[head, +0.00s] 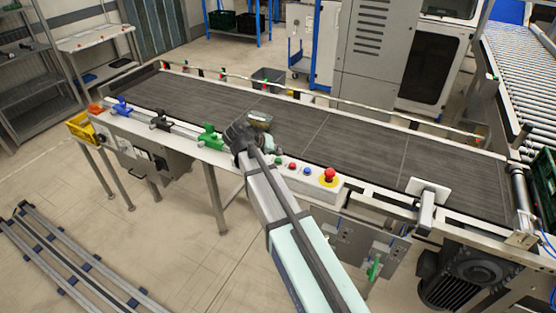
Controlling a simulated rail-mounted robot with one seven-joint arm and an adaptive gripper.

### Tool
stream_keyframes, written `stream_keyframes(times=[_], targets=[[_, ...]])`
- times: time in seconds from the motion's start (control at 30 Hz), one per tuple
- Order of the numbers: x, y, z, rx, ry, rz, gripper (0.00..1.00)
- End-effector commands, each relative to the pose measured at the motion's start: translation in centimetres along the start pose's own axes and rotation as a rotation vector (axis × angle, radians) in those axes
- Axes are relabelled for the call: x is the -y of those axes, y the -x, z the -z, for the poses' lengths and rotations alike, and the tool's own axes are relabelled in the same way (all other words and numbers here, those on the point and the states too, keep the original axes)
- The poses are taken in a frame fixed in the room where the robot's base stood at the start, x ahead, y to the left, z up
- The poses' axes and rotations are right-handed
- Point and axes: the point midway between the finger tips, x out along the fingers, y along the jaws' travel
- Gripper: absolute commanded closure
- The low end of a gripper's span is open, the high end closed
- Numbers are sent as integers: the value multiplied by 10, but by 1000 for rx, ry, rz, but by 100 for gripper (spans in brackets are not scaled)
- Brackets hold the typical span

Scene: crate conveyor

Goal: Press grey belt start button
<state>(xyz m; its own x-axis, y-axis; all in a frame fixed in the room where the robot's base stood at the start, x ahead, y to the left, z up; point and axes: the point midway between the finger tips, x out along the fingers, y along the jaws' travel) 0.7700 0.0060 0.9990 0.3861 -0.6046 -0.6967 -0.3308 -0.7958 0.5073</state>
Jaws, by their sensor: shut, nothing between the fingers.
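The grey belt (330,138) runs across the view, with a pale control box (312,184) on its near edge. On the box are a small green button (278,163), a red button (292,166), a blue button (307,171) and a large red mushroom button (330,174) on a yellow base. I cannot read labels, so I cannot tell which one is the start button. My gripper (240,133) is dark, shut and empty, above the belt's near edge, to the left of the buttons. My arm hides the left end of the box. Contact is not visible.
Green (209,137), black (161,120) and blue (121,106) clamp-like parts line the near rail. A white bracket (428,192) stands right of the box.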

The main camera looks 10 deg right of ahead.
Motion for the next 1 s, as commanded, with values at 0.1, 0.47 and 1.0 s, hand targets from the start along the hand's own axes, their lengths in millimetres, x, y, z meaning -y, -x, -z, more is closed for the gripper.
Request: stream_keyframes(times=[0.1, 0.47, 1.0], targets=[[0, 0, 0, 0, 0, 0, 100], [3, -4, -3, 0, 0, 0, 100], [5, -6, -5, 0, 0, 0, 100]])
